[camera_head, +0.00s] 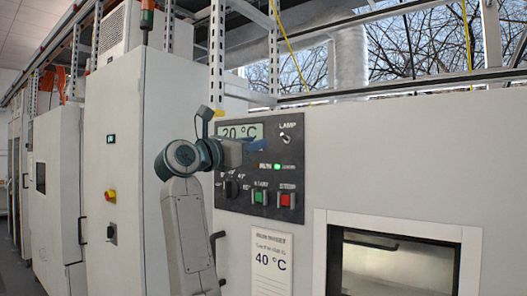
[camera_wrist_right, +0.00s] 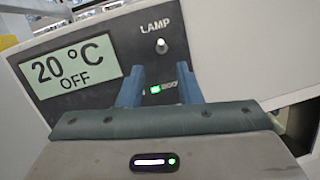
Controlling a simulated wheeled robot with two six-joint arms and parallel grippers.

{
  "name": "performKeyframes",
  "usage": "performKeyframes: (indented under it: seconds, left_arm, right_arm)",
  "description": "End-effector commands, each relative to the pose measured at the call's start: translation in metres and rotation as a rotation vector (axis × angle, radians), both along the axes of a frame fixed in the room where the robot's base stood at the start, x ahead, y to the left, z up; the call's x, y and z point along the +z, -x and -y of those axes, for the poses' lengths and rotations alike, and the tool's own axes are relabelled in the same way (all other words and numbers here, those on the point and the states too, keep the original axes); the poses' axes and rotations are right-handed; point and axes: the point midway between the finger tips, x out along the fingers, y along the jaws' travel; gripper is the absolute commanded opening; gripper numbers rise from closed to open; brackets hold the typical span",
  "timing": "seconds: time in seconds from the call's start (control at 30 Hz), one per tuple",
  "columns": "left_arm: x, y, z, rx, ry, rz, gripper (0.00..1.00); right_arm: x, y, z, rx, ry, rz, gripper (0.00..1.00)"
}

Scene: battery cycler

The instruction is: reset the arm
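My right arm rises in front of the cabinet in the head view, with its gripper (camera_head: 258,144) close to the dark control panel (camera_head: 311,170). In the right wrist view the gripper's two blue fingers (camera_wrist_right: 160,88) stand apart, and nothing shows between them except the panel and a lit green light (camera_wrist_right: 155,90) behind. The gripper is open and empty. Whether the fingertips touch the panel I cannot tell. The display (camera_wrist_right: 66,69) reads 20 °C and OFF. My left gripper is not in view.
The panel has a LAMP toggle (camera_head: 285,137), a knob (camera_head: 231,188), a green button (camera_head: 260,197) and a red button (camera_head: 287,200). Below are a 40 °C card (camera_head: 271,262) and a framed chamber window (camera_head: 472,262). A tall cabinet (camera_head: 140,130) stands left of my arm.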

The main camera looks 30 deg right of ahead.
Motion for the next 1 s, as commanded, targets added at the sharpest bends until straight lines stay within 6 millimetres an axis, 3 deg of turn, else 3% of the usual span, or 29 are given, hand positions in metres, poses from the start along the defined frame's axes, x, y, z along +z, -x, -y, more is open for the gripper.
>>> performKeyframes:
  seconds: [0.17, 0.67, 0.77, 0.83, 0.97, 1.0]
  left_arm:
    - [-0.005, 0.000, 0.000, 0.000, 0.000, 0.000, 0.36]
    - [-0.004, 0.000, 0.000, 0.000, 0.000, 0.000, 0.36]
    - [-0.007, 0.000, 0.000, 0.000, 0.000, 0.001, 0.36]
    - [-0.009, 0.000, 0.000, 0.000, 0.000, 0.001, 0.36]
    - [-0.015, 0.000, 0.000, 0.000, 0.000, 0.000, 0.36]
    - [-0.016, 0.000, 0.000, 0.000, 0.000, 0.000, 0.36]
  right_arm:
    - [-0.001, 0.002, -0.008, 0.000, 0.000, 0.000, 0.32]
    - [-0.005, 0.000, -0.008, -0.004, 0.007, -0.010, 0.32]
    - [-0.027, -0.015, -0.006, -0.030, 0.057, -0.073, 0.32]
    - [-0.058, -0.035, -0.006, -0.064, 0.132, -0.162, 0.32]
    - [-0.140, -0.081, -0.008, -0.130, 0.342, -0.401, 0.32]
    - [-0.168, -0.095, -0.010, -0.145, 0.411, -0.478, 0.32]
